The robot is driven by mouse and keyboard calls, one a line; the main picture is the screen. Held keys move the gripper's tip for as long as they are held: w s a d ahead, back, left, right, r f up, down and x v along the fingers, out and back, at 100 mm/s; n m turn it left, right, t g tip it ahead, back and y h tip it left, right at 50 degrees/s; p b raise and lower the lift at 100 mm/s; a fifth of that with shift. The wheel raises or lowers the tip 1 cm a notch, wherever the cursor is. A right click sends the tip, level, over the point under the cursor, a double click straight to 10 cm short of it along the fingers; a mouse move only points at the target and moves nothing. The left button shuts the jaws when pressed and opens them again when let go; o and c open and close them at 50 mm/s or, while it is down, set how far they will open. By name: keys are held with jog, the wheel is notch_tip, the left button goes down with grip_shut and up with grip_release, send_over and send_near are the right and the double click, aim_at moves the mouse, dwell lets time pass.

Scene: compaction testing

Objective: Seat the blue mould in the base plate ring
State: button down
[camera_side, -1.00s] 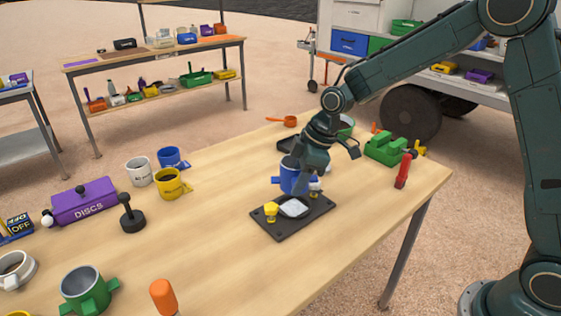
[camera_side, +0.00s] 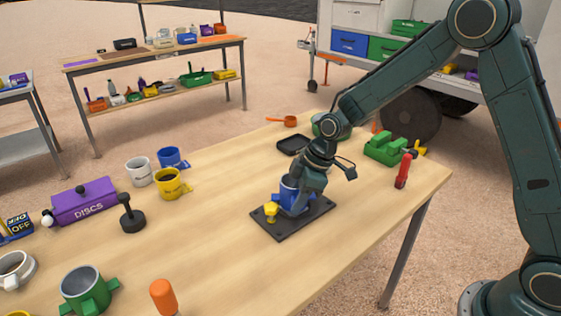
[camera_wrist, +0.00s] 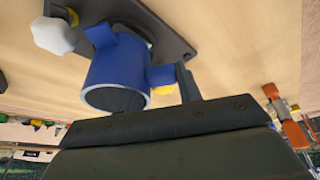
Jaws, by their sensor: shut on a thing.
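The blue mould (camera_side: 291,195) stands upright over the middle of the dark base plate (camera_side: 268,232) in the side view. Its lower end is at the ring, which it hides, so I cannot tell whether it is fully down in the ring. My gripper (camera_side: 304,190) is shut on the mould's wall from above and the right. A yellow knob (camera_side: 271,211) stands on the plate's left side. In the wrist view the blue mould (camera_wrist: 117,72) shows its open rim and two side lugs, with the base plate (camera_wrist: 170,38) behind it and a whitish knob (camera_wrist: 54,35) beside it.
A green vise-like block (camera_side: 385,148) and a red-handled tool (camera_side: 402,171) stand to the right. A black tray (camera_side: 292,144) and a green bowl lie behind my gripper. A black tamper (camera_side: 131,215) and several mugs stand left.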

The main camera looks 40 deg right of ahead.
aim_at(307, 214)
jog(key=shift+f, duration=0.6)
jog(key=shift+d+f, duration=0.1)
jog(key=shift+f, duration=0.05)
jog(key=n, duration=0.2)
jog(key=d+n, duration=0.1)
jog(key=shift+s+g+y, duration=0.25)
jog(key=shift+g+y, duration=0.05)
jog(key=shift+g, duration=0.1)
jog(key=shift+s+d+n+g, duration=0.1)
jog(key=shift+d+n+g, duration=0.3)
jog(key=shift+n, duration=0.65)
jog(key=shift+d+n+g, duration=0.3)
jog(key=shift+d+n, duration=0.1)
jog(key=shift+n, duration=0.65)
jog(key=shift+f, duration=0.15)
jog(key=c, duration=0.9)
grip_release()
